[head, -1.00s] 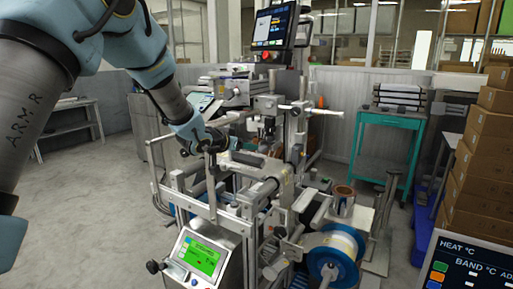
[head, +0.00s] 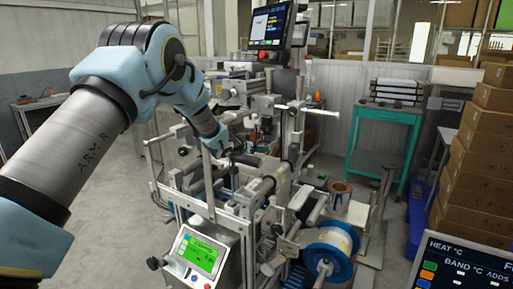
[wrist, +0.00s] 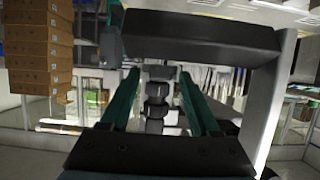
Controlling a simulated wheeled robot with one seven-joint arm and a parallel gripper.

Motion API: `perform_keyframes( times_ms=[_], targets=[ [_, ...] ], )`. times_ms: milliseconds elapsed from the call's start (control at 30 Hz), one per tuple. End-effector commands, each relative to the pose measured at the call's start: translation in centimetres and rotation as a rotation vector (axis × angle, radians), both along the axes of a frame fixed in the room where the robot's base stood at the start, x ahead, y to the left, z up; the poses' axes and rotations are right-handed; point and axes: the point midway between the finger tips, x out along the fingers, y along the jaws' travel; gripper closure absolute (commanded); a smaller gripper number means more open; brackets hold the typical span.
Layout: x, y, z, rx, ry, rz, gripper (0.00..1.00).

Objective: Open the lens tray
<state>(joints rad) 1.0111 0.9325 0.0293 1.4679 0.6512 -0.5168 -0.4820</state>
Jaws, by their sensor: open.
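My gripper (head: 226,145) is at the end of my arm, low over the middle of a metal machine (head: 245,205). Its fingers are small and partly hidden among the machine's bars in the head view, and it appears empty. I cannot tell whether it touches the machine. In the wrist view a dark bar (wrist: 200,33) crosses close in front, with a pale upright beside it. Grey stacked pieces show beyond, between two teal strips. I cannot identify the lens tray with certainty in either view.
A control box with a green screen (head: 201,253) stands at the machine's front. A blue-flanged reel (head: 328,252) is at its lower right. A teal cart (head: 385,118) and stacked cardboard boxes (head: 485,155) stand at the right. Grey floor (head: 110,230) is open at the left.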

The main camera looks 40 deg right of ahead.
Motion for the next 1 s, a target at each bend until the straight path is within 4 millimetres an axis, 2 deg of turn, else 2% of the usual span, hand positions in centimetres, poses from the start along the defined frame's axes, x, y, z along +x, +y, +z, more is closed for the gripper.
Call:
perform_keyframes(
  times_ms=[100, 633, 1000],
  targets=[
    [0.0, 0.01, 0.0, 0.0, 0.0, 0.0, 0.4],
    [0.0, 0.03, 0.03, 0.0, 0.0, 0.0, 0.99],
    [0.01, 0.03, 0.04, 0.0, 0.0, 0.0, 1.0]
  ],
)
